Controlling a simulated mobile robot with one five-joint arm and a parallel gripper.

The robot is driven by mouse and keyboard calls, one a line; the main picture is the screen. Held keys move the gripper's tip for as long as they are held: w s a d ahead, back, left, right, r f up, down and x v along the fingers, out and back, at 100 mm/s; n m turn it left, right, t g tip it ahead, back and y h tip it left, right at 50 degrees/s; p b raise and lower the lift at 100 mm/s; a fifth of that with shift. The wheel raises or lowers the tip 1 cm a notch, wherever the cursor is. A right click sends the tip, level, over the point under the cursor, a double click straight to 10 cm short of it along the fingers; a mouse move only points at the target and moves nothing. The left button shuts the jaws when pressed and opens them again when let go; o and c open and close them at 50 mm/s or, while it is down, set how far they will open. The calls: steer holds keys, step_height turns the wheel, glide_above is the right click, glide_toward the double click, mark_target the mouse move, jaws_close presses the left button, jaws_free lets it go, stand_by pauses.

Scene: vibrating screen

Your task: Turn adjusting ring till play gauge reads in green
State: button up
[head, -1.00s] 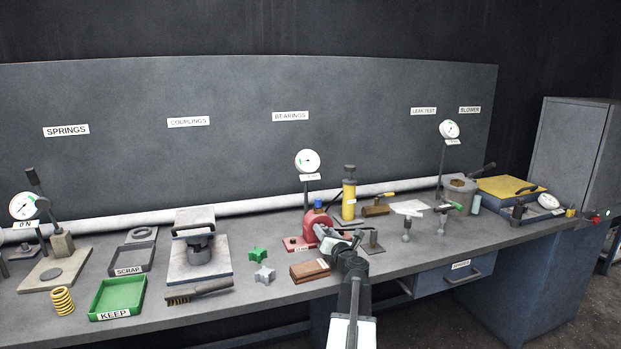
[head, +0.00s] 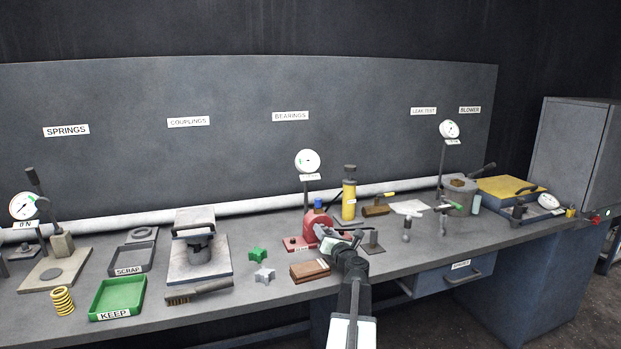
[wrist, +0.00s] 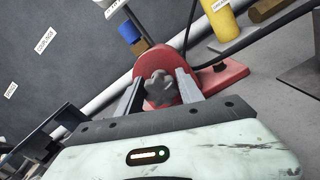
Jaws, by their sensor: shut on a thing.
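The adjusting ring, a dark grey lobed knob (wrist: 158,88), sits on the front of the red bearing housing (wrist: 150,62). In the wrist view my gripper (wrist: 158,90) has one finger on each side of the ring and is shut on it. In the head view my gripper (head: 335,240) is at the front of the red housing (head: 317,224) and hides the ring. The play gauge (head: 307,161) is a white round dial on a post behind the housing. A small green mark shows on its face, but its needle is too small to read.
A brown box (head: 309,270) and two star-shaped pieces, green (head: 258,254) and grey (head: 264,275), lie left of my gripper. A yellow cylinder (head: 349,199) stands behind it. A small metal stand (head: 372,242) is close on the right.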

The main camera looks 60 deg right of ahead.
stand_by(0.5)
steer(key=o, duration=0.9)
steer(key=shift+c, duration=0.2)
steer(key=shift+v, duration=3.05)
steer(key=o, duration=0.3)
